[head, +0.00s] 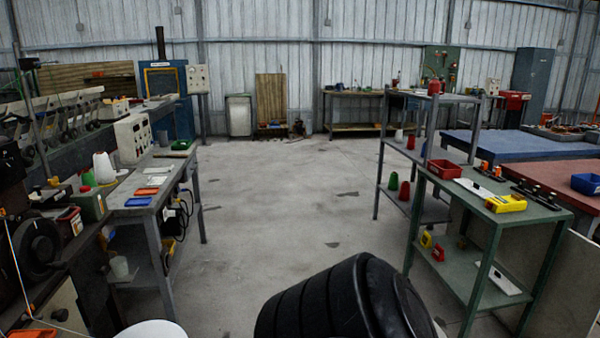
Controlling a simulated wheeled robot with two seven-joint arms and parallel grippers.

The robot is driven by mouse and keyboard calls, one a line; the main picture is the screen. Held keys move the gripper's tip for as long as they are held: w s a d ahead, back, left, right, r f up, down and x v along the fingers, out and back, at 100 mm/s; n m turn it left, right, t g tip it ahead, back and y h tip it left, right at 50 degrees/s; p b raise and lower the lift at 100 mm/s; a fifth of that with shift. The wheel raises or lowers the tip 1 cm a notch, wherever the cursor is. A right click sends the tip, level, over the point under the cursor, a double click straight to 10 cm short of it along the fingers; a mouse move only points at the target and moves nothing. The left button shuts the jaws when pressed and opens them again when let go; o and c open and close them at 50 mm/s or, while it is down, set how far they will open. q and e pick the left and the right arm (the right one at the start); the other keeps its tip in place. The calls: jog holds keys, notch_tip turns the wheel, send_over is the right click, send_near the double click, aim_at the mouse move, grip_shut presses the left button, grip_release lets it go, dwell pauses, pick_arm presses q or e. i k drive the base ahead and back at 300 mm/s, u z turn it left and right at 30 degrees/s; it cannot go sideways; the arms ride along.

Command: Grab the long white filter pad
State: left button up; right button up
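A long, flat white piece (474,187) lies on the green top of the right workbench (520,206), between a red tray and a yellow device. Another long, flat white piece (497,279) lies on that bench's lower shelf. Smaller flat white pieces (158,170) lie on the left bench, near orange and blue ones. I cannot tell from their look which one is the filter pad. Neither of my grippers is in view.
The yellow device (505,204) and red tray (446,169) sit near the white piece on the right bench. A blue-topped table (505,147) stands behind. A black ribbed shape (310,302) fills the bottom middle. The concrete floor (290,200) between the benches is clear.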

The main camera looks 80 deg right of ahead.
aim_at(474, 189)
jog(key=z, duration=3.1)
jog(key=i, duration=3.15)
jog(key=u, duration=0.6)
jog(key=i, duration=2.2)
jog(key=z, duration=3.05)
